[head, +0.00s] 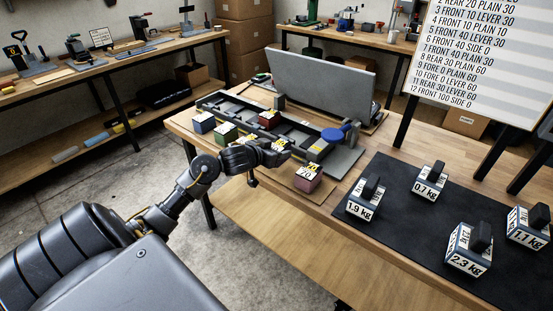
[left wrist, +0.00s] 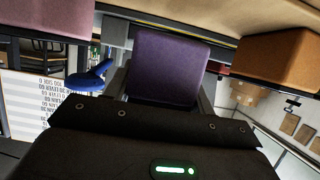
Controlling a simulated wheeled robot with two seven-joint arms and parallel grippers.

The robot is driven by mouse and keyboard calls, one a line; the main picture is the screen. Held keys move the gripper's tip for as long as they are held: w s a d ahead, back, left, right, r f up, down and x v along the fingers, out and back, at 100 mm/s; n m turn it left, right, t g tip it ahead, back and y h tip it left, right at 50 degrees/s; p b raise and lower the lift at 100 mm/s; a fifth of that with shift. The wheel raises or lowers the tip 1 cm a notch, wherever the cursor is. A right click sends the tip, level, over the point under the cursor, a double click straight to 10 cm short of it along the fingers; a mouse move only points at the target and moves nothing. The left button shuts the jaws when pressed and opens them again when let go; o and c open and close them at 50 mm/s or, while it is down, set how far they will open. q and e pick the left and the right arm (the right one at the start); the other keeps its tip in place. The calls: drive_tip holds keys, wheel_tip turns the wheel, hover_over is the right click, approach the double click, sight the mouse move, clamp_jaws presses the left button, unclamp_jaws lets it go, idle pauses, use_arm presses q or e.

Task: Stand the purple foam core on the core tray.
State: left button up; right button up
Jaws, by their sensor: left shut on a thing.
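The purple foam core (left wrist: 165,68) is held between the fingers of my left gripper (head: 281,154), which is shut on it. In the head view the gripper hides most of the core. A pink block (head: 308,177) with a number label stands on a tan board just right of the gripper, and it also shows at the upper left of the left wrist view (left wrist: 60,18). An orange-brown block (left wrist: 278,58) shows on the other side of the core in the left wrist view. I cannot tell for sure which piece is the core tray. My right gripper is out of view.
A long dark frame (head: 219,103) with a blue knob (head: 333,134) lies behind the gripper, before an upright grey panel (head: 318,80). Blue (head: 203,122), green (head: 223,134) and red (head: 268,119) blocks are near. Several weights stand on a black mat (head: 390,187).

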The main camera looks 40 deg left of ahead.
use_arm(q)
drive_tip(key=shift+w+a+f, duration=0.1)
drive_tip(key=shift+w+f, duration=0.05)
drive_tip(key=shift+f, duration=1.6)
drive_tip(key=shift+f, duration=0.15)
drive_tip(key=o, duration=1)
drive_tip(key=p+v, duration=0.1)
drive_tip(key=v, duration=1.1)
drive_tip(key=shift+r, duration=0.2)
